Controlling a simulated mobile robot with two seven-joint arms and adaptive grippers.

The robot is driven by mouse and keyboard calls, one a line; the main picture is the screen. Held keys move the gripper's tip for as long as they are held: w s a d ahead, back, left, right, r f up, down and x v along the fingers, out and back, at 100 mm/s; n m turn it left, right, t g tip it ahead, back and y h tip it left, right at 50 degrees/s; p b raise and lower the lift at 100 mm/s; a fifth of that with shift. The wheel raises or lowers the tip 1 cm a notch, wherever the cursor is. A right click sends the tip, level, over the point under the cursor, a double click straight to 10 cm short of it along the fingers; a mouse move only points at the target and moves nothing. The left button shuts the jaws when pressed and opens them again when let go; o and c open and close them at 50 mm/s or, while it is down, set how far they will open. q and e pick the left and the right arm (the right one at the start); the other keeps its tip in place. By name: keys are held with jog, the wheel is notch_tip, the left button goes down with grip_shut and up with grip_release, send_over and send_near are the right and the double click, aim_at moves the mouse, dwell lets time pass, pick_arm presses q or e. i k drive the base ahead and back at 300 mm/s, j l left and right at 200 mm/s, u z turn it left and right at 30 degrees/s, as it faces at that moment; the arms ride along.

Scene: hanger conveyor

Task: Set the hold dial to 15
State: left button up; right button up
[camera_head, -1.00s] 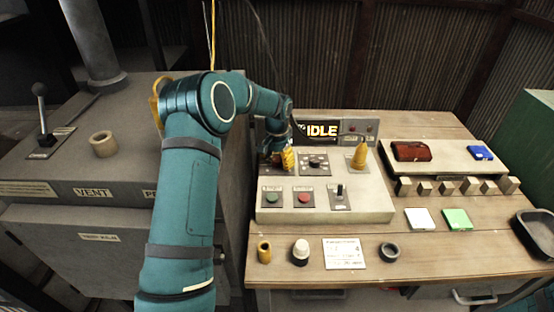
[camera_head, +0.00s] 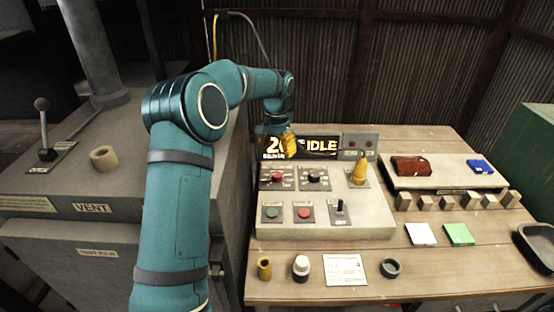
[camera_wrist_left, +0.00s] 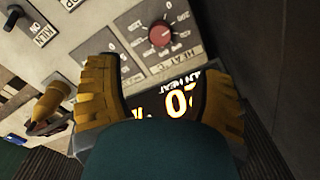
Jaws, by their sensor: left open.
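The control panel (camera_head: 375,215) carries two dials side by side. The left one has a red knob (camera_head: 277,178); in the left wrist view the red knob (camera_wrist_left: 161,33) sits on a plate reading HEAT. The right one has a black knob (camera_head: 314,177); its label is too small to read, and in the left wrist view my finger hides most of its plate. My left gripper (camera_head: 288,145) is open and empty, raised above and behind the dials in front of the display (camera_head: 320,146). The display shows 20 and IDLE. My right gripper is not in view.
A yellow cone-shaped knob (camera_head: 359,171) stands right of the dials. Green (camera_head: 271,213) and red (camera_head: 304,212) buttons and a toggle switch (camera_head: 340,207) sit in front. A white card (camera_head: 345,269) and small parts lie on the wooden bench before the panel.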

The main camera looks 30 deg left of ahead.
aim_at(314, 175)
jog(key=k+l, duration=0.8)
jog(key=k, duration=0.05)
